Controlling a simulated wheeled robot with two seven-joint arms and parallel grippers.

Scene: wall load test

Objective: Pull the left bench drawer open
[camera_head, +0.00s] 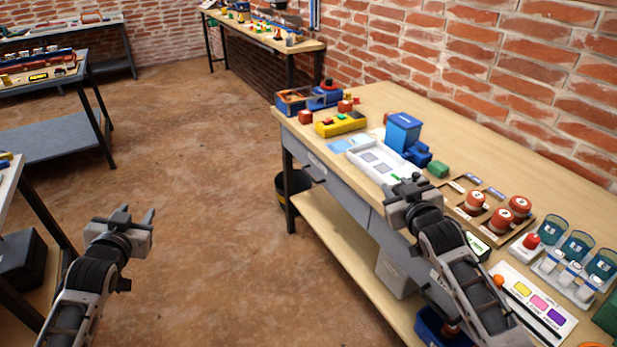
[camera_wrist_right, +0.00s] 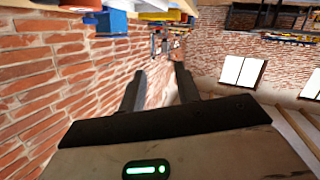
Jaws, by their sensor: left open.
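The bench (camera_head: 372,100) has a wooden top and a grey drawer row along its front edge. My right gripper (camera_head: 402,187) is above the bench's front edge, right of the left drawer. Its fingers (camera_wrist_right: 160,88) are spread with nothing between them in the right wrist view. My right arm hides part of the drawer row.
A lower shelf (camera_head: 335,240) runs beneath. The floor (camera_head: 200,170) between my left gripper and the bench is clear.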

